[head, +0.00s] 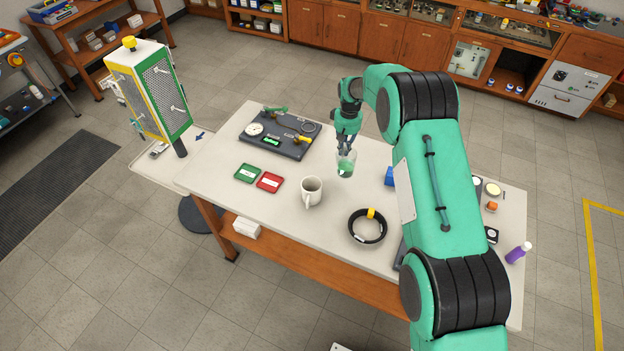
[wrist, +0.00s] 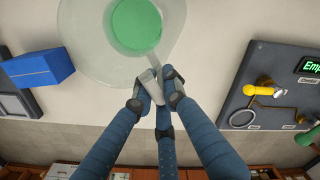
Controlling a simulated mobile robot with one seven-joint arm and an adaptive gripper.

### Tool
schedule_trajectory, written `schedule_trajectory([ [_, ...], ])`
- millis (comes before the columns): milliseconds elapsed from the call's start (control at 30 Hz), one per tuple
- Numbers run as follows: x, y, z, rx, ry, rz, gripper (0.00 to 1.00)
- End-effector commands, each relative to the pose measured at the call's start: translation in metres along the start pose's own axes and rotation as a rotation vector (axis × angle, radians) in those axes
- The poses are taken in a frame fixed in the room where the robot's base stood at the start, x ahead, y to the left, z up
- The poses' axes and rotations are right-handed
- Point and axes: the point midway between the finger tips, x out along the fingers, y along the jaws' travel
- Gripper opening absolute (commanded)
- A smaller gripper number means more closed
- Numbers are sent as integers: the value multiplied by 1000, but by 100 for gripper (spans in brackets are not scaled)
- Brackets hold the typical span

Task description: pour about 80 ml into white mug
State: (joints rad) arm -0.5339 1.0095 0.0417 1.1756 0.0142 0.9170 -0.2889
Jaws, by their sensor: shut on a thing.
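The white mug (head: 311,188) stands upright on the workbench, left of centre in the head view, with its handle toward the camera. Its inside looks empty. A clear beaker (head: 346,168) with green liquid is behind and to the right of the mug. It also shows in the wrist view (wrist: 88,55), with the green liquid (wrist: 136,24) inside. My gripper (head: 346,146) is shut on the beaker at its near edge in the wrist view (wrist: 158,82). The beaker looks upright. I cannot tell whether its base touches the bench.
Bare bench lies between mug and beaker.

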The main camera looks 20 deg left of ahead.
Motion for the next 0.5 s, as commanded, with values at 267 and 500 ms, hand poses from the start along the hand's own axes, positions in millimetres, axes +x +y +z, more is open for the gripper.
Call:
schedule_trajectory([
  [267,22,-40,11,-242,0,-3,0],
  [500,36,-55,18,-343,0,-4,0],
])
